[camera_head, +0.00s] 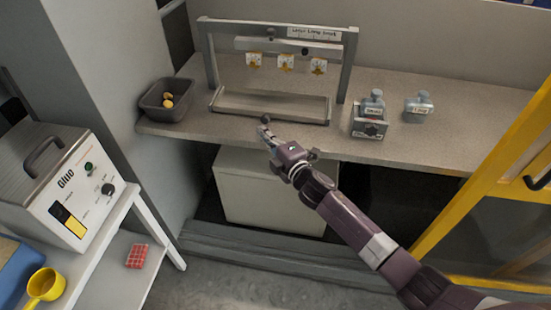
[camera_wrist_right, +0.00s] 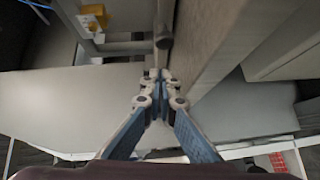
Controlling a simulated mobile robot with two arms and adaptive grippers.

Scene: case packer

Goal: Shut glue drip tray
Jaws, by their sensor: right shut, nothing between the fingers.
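The glue drip tray (camera_head: 270,105) is a long, shallow grey tray on the grey counter, under a metal frame with several nozzle tags. A small dark knob (camera_head: 265,119) shows at its front, just beyond my right fingertips. My right gripper (camera_head: 264,131) is shut and empty at the counter's front edge, in front of the tray. How far out the tray sits is hard to tell. My left gripper is out of view.
A dark bin (camera_head: 166,98) with yellow pieces stands left on the counter (camera_head: 195,125). Grey bottles (camera_head: 418,107) and a small box (camera_head: 370,122) stand right. A glue unit (camera_head: 75,185) is at left, a yellow frame (camera_head: 495,165) at right.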

